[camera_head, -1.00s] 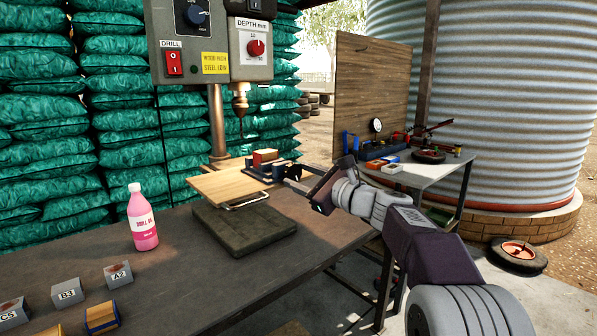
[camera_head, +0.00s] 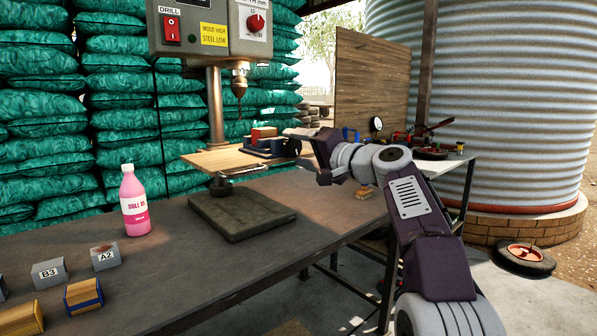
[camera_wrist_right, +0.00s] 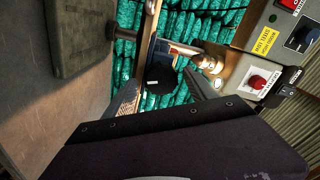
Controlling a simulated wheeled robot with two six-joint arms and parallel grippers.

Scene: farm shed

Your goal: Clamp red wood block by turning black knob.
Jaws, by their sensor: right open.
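The red wood block (camera_head: 264,133) sits in a blue vise (camera_head: 262,150) on the wooden drill table (camera_head: 215,160). In the right wrist view the black knob (camera_wrist_right: 160,80) is a round disc with a small white mark. My right gripper (camera_head: 295,142) is beside the vise on its right side, and its tips partly cover that end in the head view. Its jaws are open and face the knob in the wrist view; I cannot tell whether they touch it. My left gripper is not in view.
The drill bit (camera_head: 240,90) hangs above the drill table. A pink bottle (camera_head: 134,205) and labelled blocks (camera_head: 105,257) stand on the left of the bench. The heavy base plate (camera_head: 242,215) lies below the drill table.

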